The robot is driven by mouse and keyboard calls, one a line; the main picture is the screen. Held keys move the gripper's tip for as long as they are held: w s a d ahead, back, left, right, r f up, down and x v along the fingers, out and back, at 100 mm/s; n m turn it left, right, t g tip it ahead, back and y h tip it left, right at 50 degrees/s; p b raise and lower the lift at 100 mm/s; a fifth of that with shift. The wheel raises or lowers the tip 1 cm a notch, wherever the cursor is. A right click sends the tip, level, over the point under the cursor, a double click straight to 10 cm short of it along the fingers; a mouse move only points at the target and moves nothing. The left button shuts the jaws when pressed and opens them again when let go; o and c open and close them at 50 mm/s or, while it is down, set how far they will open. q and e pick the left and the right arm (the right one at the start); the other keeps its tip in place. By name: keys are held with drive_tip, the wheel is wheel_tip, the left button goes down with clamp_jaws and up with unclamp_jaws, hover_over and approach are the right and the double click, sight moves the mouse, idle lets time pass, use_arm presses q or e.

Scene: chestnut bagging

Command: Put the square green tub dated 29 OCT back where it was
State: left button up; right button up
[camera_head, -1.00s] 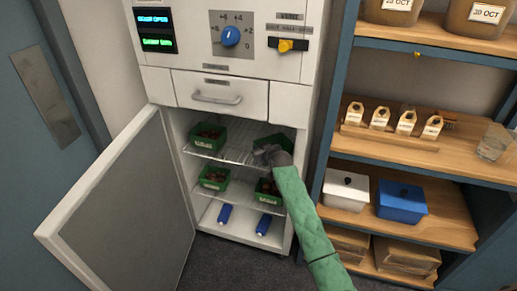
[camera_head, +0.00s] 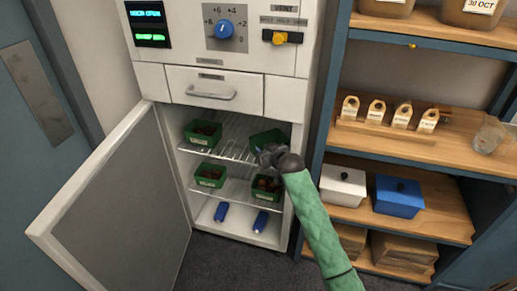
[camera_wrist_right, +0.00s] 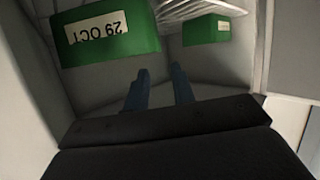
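The green tub dated 29 OCT (camera_wrist_right: 108,35) shows close up in the right wrist view, its label upside down in that picture. In the head view a green tub (camera_head: 266,137) at the right of the upper wire shelf, behind my right gripper, appears to be this one. My right gripper (camera_head: 268,155) is at the open cabinet's front, just before that tub. In the wrist view its two fingers (camera_wrist_right: 159,90) stand apart with nothing between them, clear of the tub. My left gripper is not in view.
Other filled green tubs stand at upper left (camera_head: 203,132), lower left (camera_head: 210,175) and lower right (camera_head: 266,187). Two blue objects (camera_head: 220,212) lie on the cabinet floor. The cabinet door (camera_head: 115,200) is swung open left. Wooden shelving (camera_head: 450,215) stands at right.

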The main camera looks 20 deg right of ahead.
drive_tip(key=s+a+f+g, duration=0.25)
drive_tip(key=s+f, duration=0.25)
drive_tip(key=s, duration=0.4)
drive_tip(key=s+a+f+g, duration=0.2)
drive_tip(key=s+a+f, duration=0.15)
drive_tip(key=s, duration=0.65)
drive_tip(key=s+a+f+g, duration=0.25)
drive_tip(key=s+f, duration=0.25)
drive_tip(key=s, duration=0.4)
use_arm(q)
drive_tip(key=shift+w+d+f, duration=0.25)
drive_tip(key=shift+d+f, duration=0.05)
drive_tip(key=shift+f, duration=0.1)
use_arm(e)
drive_tip(key=s+a+g, duration=0.2)
drive_tip(key=s, duration=1)
drive_tip(key=s+a+f+g, duration=0.1)
drive_tip(key=s+g, duration=0.2)
drive_tip(key=s, duration=1)
drive_tip(key=shift+a+f+h, duration=0.25)
drive_tip(key=shift+a+h, duration=0.1)
drive_tip(key=shift+h, duration=0.05)
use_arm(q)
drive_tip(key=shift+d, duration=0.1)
